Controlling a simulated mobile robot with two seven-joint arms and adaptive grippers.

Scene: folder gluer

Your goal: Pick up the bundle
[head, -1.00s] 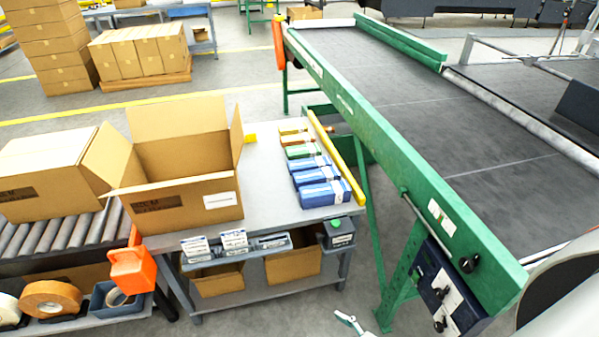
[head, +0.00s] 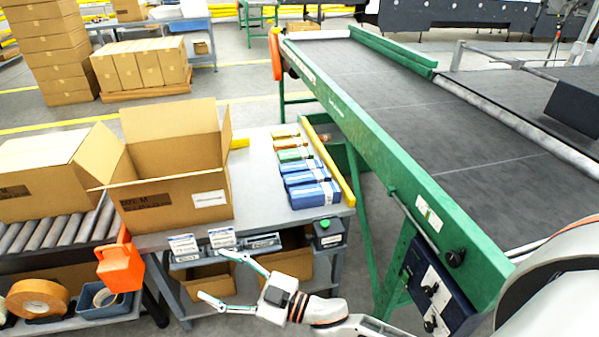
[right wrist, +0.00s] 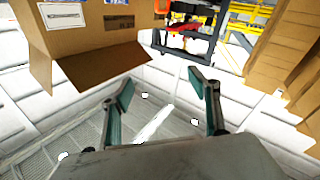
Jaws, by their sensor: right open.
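Several banded bundles lie in a row on the grey work table (head: 262,180). The nearest is a blue bundle (head: 314,196), with more blue ones behind it, then a green bundle (head: 294,154) and an orange bundle (head: 290,143). My right gripper (head: 213,276) is open and empty, in front of the table's near edge, below and to the left of the bundles and apart from them. Its two fingers also show spread in the right wrist view (right wrist: 161,90), with nothing between them. No bundle is clearly visible in the right wrist view. My left gripper is not in view.
An open cardboard box (head: 175,200) stands on the table left of the bundles. A yellow rail (head: 330,162) runs along the table's right side, beside the green-framed conveyor (head: 390,170). Label holders (head: 222,238) and a dark green-topped device (head: 327,233) line the front edge.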

